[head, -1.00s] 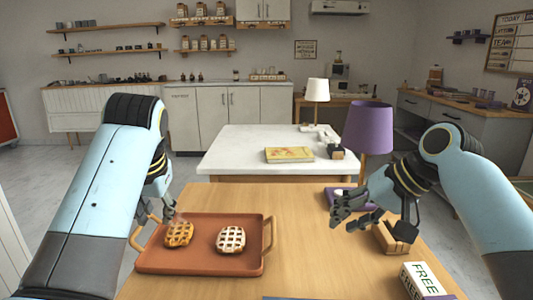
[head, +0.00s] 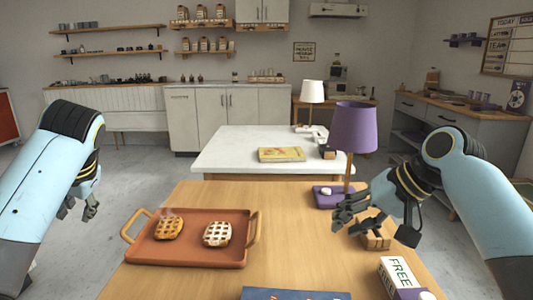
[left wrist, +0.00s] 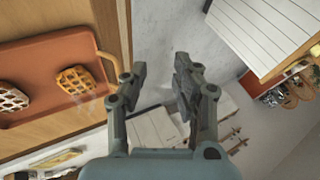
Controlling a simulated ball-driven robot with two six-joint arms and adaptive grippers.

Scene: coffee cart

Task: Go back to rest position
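My left gripper (head: 84,208) is off the left side of the wooden table, away from the tray. In the left wrist view my left gripper (left wrist: 158,78) has its two fingers apart with nothing between them. My right gripper (head: 345,215) hangs over the right part of the table, near a small wooden block (head: 377,241). Its fingers look spread and no object shows between them. An orange-brown tray (head: 190,255) on the table holds two lattice pastries, a golden one (head: 168,228) and a paler one (head: 217,234).
The wooden table (head: 290,235) is clear in its middle. A purple lamp (head: 353,128) stands at its back right. A FREE sign box (head: 397,275) sits at the front right, and a blue item (head: 290,294) at the front edge. A white table (head: 235,150) stands behind.

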